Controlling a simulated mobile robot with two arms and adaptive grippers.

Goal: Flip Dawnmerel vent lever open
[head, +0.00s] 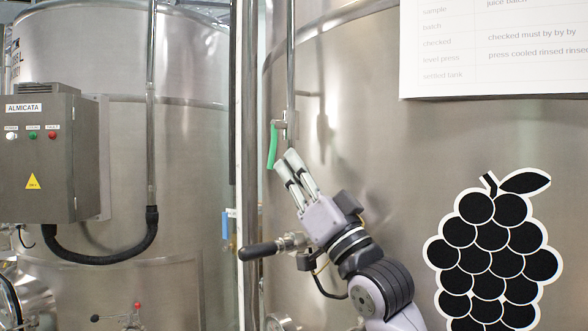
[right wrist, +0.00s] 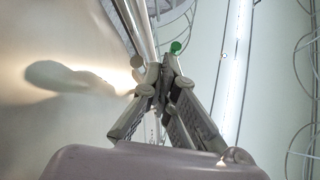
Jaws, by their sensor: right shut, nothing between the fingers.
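A green lever (head: 272,146) hangs downward from a small valve on a thin vertical pipe, at the front of the large steel vat (head: 350,130) in the head view. No name reading Dawnmerel is legible. Contact cannot be told. In the right wrist view, the closed fingers (right wrist: 160,68) point up toward a small green end of the lever (right wrist: 176,47). My left gripper is out of view.
A grey control box (head: 40,150) labelled ALMICATA is at the left, before another vat (head: 180,190). A black-handled valve (head: 262,250) juts out below my right gripper. A white sheet (head: 490,50) and a grape emblem (head: 492,250) are on the right.

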